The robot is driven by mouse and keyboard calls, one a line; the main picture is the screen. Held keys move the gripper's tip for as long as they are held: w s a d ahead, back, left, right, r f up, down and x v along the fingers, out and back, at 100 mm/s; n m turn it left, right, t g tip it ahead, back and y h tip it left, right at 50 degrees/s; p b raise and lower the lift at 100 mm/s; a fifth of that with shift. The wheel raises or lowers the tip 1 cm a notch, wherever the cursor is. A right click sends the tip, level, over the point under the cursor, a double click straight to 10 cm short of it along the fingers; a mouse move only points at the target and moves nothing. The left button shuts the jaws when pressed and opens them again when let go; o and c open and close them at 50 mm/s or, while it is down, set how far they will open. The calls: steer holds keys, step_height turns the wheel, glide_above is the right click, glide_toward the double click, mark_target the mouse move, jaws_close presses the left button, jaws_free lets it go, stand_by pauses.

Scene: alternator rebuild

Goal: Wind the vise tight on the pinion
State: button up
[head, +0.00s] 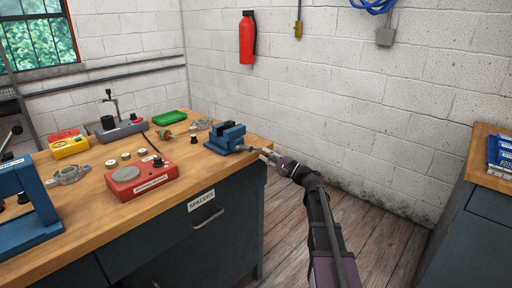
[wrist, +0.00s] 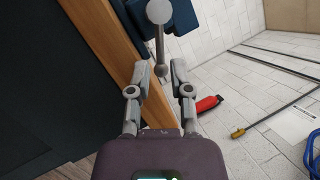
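The blue vise (head: 228,137) stands at the right end of the wooden bench, its screw end facing my arm. In the wrist view the vise body (wrist: 188,18) is at the top, with its round grey screw head (wrist: 159,11) and handle bar (wrist: 160,45) pointing toward me. My gripper (head: 266,153) is at the handle. In the wrist view my gripper (wrist: 160,68) is open, with the bar's ball end between its fingertips and gaps on both sides. I cannot make out the pinion in the vise jaws.
A small black part (head: 193,139) stands left of the vise. A red device (head: 141,178), a green tray (head: 170,117) and a copper-coloured rotor (head: 165,134) are farther left on the bench. The bench edge (wrist: 118,45) runs close to my left finger. Floor to the right is clear.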

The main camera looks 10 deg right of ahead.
mark_target(256, 149)
steer(key=shift+p+x, duration=0.45)
steer(key=shift+x, duration=1.6)
jaws_close()
